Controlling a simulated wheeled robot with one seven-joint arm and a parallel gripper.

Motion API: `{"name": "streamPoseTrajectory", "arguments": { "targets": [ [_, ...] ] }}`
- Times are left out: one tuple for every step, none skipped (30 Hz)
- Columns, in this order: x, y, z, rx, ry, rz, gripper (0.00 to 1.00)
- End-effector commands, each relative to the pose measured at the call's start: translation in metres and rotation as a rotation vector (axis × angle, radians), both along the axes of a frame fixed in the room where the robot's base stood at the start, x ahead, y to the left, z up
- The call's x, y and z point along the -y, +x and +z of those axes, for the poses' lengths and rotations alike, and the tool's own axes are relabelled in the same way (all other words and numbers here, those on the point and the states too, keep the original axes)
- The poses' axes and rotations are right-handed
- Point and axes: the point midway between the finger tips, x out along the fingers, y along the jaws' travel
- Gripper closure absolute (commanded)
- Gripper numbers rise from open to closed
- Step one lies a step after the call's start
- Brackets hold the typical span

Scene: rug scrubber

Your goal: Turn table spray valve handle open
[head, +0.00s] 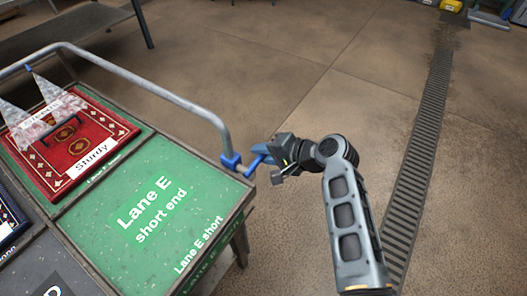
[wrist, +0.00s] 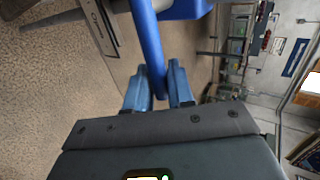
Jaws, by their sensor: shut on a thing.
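The valve body (wrist: 190,8) shows at the top of the wrist view. In the head view the fingertips are small, and part of the handle is hidden by the gripper.
The table (head: 110,245) has a green top marked "Lane E short end". A red rug (head: 68,150) with a "Sturdy" label and spray fans over it lies at the left. The floor (head: 290,70) beyond is open, with a drain grate (head: 420,130) at the right.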

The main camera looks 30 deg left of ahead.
Motion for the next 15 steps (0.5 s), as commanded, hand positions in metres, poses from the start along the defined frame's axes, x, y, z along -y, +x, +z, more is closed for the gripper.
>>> {"name": "streamPoseTrajectory", "arguments": {
  "targets": [
    [0.0006, -0.0004, -0.0024, -0.008, -0.001, -0.001, 1.0],
    [0.0006, -0.0003, -0.0025, -0.01, -0.001, -0.001, 1.0],
    [0.0006, -0.0004, -0.0026, -0.014, -0.001, -0.001, 1.0],
    [0.0005, -0.0003, -0.0026, -0.015, -0.001, -0.001, 1.0],
    [0.0005, -0.0003, -0.0026, -0.016, -0.001, -0.001, 1.0],
    [0.0006, -0.0004, -0.0027, -0.016, -0.001, -0.001, 1.0],
    [0.0006, -0.0004, -0.0027, -0.017, -0.001, -0.002, 1.0],
    [0.0006, -0.0005, -0.0027, -0.017, -0.001, -0.002, 1.0],
    [0.0006, -0.0005, -0.0027, -0.016, -0.001, -0.001, 1.0],
    [0.0006, -0.0005, -0.0027, -0.016, -0.001, -0.001, 1.0],
    [0.0006, -0.0005, -0.0027, -0.016, -0.001, -0.001, 1.0],
    [0.0006, -0.0005, -0.0028, -0.016, -0.002, -0.001, 1.0],
    [0.0006, -0.0005, -0.0028, -0.016, -0.002, -0.001, 1.0],
    [0.0006, -0.0005, -0.0028, -0.016, -0.002, -0.001, 1.0],
    [0.0006, -0.0005, -0.0028, -0.016, -0.002, -0.001, 0.76]
  ]
}}
